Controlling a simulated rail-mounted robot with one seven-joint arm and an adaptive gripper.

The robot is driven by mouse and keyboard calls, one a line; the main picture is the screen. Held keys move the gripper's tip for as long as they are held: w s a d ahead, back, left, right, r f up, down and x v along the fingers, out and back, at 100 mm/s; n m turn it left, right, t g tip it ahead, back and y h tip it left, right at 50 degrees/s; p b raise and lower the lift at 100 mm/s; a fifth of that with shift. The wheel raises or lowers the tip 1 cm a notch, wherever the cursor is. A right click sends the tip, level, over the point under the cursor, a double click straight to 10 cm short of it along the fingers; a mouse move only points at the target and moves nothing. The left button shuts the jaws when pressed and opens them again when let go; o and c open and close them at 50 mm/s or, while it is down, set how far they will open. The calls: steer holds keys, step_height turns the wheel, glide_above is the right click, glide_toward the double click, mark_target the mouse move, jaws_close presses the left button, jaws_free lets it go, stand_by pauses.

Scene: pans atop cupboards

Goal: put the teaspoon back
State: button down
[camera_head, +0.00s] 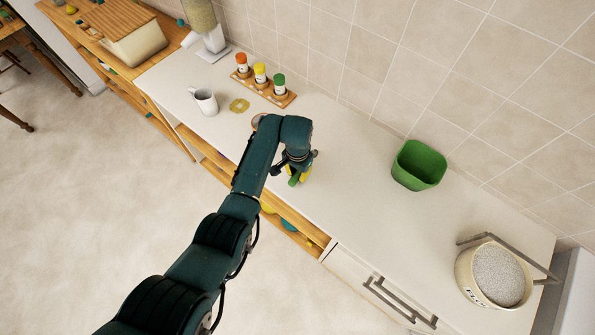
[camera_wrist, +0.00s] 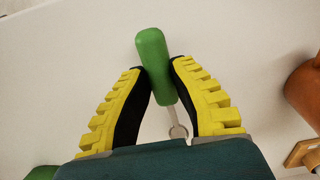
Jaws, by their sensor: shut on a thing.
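My gripper (camera_wrist: 160,75) is shut on the teaspoon, gripping its green handle (camera_wrist: 154,60) between its yellow-ribbed fingers. The handle's free end points away from my palm. A thin metal shaft (camera_wrist: 173,115) runs from the handle toward my palm and ends in a small rounded part. In the head view my gripper (camera_head: 300,172) is low over the middle of the white counter, near its front edge, with the green handle (camera_head: 294,180) showing beneath it. I cannot tell whether the teaspoon touches the counter.
A green container (camera_head: 419,165) stands to the right on the counter (camera_head: 355,205). A pot of pale grains (camera_head: 497,275) is farther right. A wooden rack of spice jars (camera_head: 264,85), a yellow coaster (camera_head: 239,105) and a white mug (camera_head: 205,101) are left. Counter between gripper and green container is clear.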

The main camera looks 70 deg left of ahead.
steer(key=c, duration=0.9)
jaws_free()
steer(key=shift+f, duration=0.1)
steer(key=shift+c, duration=0.2)
step_height(320, 180, up, 12)
steer(key=shift+a, duration=0.1)
